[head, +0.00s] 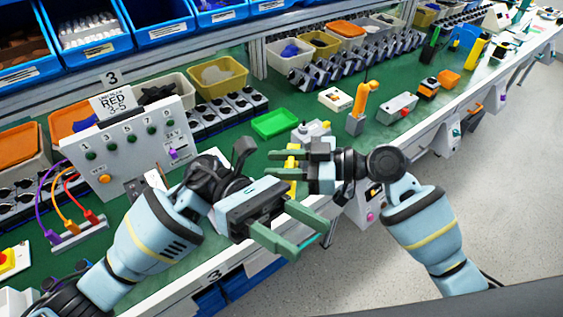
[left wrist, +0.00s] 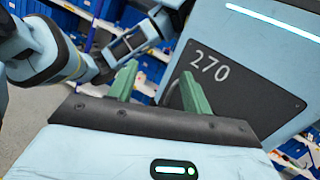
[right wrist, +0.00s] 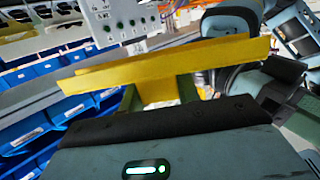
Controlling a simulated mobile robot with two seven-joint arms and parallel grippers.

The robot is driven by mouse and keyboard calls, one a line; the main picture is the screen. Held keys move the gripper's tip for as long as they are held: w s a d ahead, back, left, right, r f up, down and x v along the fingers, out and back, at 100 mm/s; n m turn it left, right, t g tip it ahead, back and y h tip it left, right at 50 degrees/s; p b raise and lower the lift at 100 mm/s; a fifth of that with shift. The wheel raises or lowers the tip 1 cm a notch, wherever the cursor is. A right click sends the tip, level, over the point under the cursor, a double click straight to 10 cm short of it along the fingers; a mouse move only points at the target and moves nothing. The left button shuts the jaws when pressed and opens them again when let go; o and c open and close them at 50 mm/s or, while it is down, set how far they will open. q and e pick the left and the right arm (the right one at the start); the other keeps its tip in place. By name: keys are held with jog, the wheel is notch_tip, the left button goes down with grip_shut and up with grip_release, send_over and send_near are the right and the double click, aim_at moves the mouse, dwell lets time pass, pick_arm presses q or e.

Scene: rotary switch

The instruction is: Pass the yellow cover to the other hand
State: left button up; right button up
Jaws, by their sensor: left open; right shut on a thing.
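The yellow cover (head: 292,187) is held in my right gripper (head: 272,164), above the front edge of the bench. In the right wrist view the cover (right wrist: 215,54) is a long flat yellow piece lying crosswise. Its narrower middle part sits between the two green fingers. My left gripper (head: 312,243) is open and empty. It is lower and nearer in the head view, apart from the cover, with its fingers pointing to the lower right. In the left wrist view nothing is between its fingers (left wrist: 158,70).
The green bench (head: 318,122) holds a grey switch panel (head: 130,150) at the left, a green tray (head: 275,124) and an orange-handled device (head: 359,105). Blue bins (head: 95,35) stand behind. Open floor (head: 480,170) lies at the right. The two forearms are close together.

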pick_arm(q)
jog(key=w+a+f+n+t+h, duration=0.2)
jog(key=w+n+t+h, duration=0.25)
jog(key=n+t, duration=0.8)
jog(key=w+a+f+n+t+h, duration=0.25)
jog(key=n+t+h, duration=0.35)
jog(key=n+t, duration=0.7)
jog(key=w+a+f+n+t+y, duration=0.1)
jog(key=a+f+n+t+y, duration=0.2)
jog(key=f+n+y, duration=0.55)
jog(key=w+a+f+n+t+y, duration=0.1)
jog(key=a+f+n+t+y, duration=0.3)
jog(key=n, duration=0.8)
jog(key=s+a+f+n+g+y, duration=0.4)
jog(key=s+a+f+n+y, duration=0.1)
jog(key=s+f, duration=0.4)
jog(key=s+a+f+n+g+y, duration=0.5)
jog(key=s+a+f+n, duration=0.2)
jog(key=f, duration=0.7)
jog(key=shift+s+a, duration=0.5)
jog(key=shift+s, duration=0.4)
